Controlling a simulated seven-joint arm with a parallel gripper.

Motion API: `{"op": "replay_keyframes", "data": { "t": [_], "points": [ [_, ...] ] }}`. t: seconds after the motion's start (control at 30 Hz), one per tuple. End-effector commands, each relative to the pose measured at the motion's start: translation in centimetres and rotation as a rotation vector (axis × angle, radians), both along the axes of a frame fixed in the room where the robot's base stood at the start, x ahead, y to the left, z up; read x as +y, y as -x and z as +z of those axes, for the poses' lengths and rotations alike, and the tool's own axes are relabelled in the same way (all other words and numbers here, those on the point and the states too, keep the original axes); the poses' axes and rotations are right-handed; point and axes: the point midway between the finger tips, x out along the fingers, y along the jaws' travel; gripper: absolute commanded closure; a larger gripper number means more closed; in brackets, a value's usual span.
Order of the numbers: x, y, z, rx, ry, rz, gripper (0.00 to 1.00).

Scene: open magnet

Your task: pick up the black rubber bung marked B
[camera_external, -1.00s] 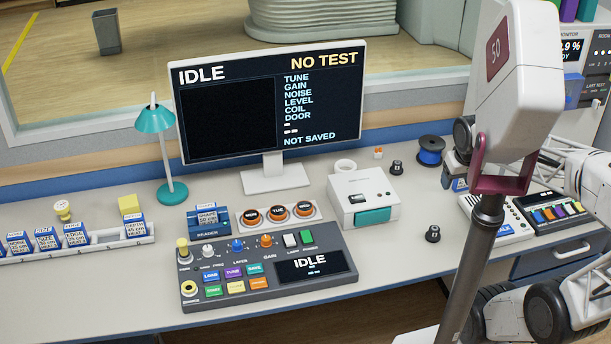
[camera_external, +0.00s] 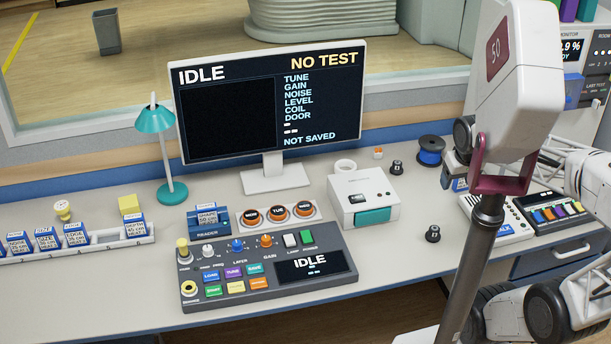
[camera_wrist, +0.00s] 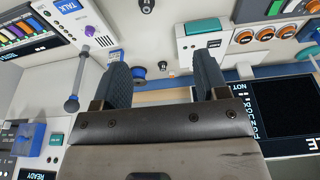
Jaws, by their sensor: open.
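Two small black bungs stand on the desk. One bung (camera_external: 397,167) is at the back, between the white box and the blue spool. The other bung (camera_external: 432,233) is nearer the front, right of the white box. Their markings are too small to read, so I cannot tell which is B. In the wrist view the back bung (camera_wrist: 162,65) shows between my fingers, and the front bung (camera_wrist: 147,6) is at the top edge. My gripper (camera_wrist: 163,70) is open and empty, above and apart from the desk. The gripper cannot be made out in the external view.
The blue spool (camera_external: 431,151) and a small orange-and-white item (camera_external: 378,152) flank the back bung. The white box (camera_external: 363,198) and monitor (camera_external: 270,100) stand to the left. A dark pole (camera_external: 473,255) with a white head crosses the right side. Bare desk surrounds the front bung.

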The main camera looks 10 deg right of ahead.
Motion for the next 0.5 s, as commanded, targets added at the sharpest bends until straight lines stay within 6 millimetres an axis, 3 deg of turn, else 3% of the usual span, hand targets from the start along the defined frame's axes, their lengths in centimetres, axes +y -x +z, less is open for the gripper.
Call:
{"op": "replay_keyframes", "data": {
  "t": [0.33,0.5],
  "points": [
    [0.0,-0.1,-0.2,0.006,0.005,0.005,0.32],
    [-0.2,-0.5,-1.3,0.047,0.046,0.043,0.32]
  ]
}}
